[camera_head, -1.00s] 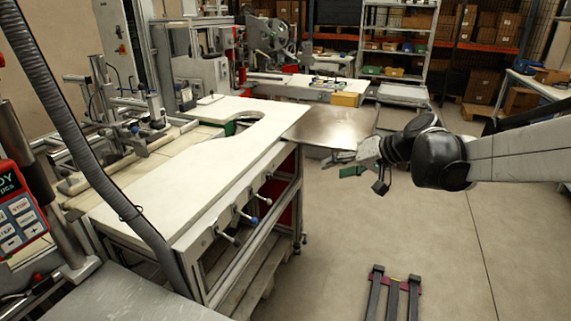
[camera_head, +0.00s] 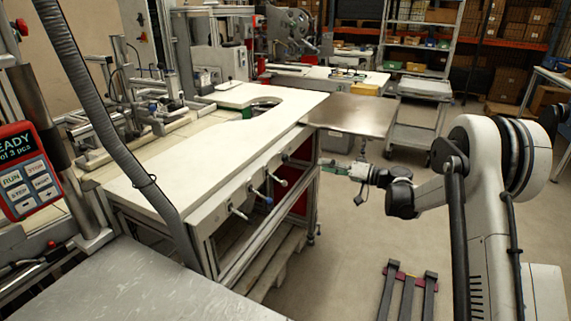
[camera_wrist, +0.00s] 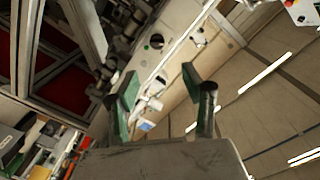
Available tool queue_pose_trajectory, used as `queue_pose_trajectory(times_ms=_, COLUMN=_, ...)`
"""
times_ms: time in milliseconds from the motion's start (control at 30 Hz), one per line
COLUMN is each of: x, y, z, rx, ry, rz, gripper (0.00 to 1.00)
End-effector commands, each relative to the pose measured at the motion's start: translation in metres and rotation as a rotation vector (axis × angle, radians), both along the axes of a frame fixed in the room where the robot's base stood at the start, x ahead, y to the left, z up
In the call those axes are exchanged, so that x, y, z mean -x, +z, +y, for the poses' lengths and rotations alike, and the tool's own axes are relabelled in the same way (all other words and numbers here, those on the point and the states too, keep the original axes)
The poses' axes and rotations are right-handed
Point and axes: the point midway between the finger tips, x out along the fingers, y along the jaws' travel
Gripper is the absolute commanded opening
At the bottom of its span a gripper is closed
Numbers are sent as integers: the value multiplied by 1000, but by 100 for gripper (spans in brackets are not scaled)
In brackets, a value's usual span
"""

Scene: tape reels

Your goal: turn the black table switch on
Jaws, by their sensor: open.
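In the head view my gripper (camera_head: 326,166) is at the right of the long white table (camera_head: 232,130), near its far right end and apart from it. In the wrist view its two green fingers (camera_wrist: 160,82) are spread, with nothing between them. A small round black part (camera_wrist: 157,41) on a light panel lies beyond the fingers; I cannot tell for sure whether it is the black table switch. Levers also show past the fingers in the wrist view (camera_wrist: 150,104).
A metal side plate (camera_head: 352,115) extends from the table's far right end. A dark forked frame (camera_head: 405,292) lies on the floor. A control box with a red top (camera_head: 25,170) stands at the left.

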Motion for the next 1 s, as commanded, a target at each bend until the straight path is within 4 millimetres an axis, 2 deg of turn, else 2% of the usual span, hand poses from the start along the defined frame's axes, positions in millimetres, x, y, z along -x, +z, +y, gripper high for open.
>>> queue_pose_trajectory(times_ms=100, x=-4, y=-10, z=-1, rx=-21, ry=5, rz=-15, gripper=44)
queue_pose_trajectory(times_ms=267, x=-7, y=-11, z=6, rx=-27, ry=6, rz=-19, gripper=44)
queue_pose_trajectory(times_ms=467, x=-18, y=-12, z=35, rx=-27, ry=7, rz=-19, gripper=44)
queue_pose_trajectory(times_ms=800, x=-41, y=-12, z=93, rx=-26, ry=8, rz=-19, gripper=44)
queue_pose_trajectory(times_ms=1000, x=-51, y=-11, z=117, rx=-26, ry=6, rz=-19, gripper=44)
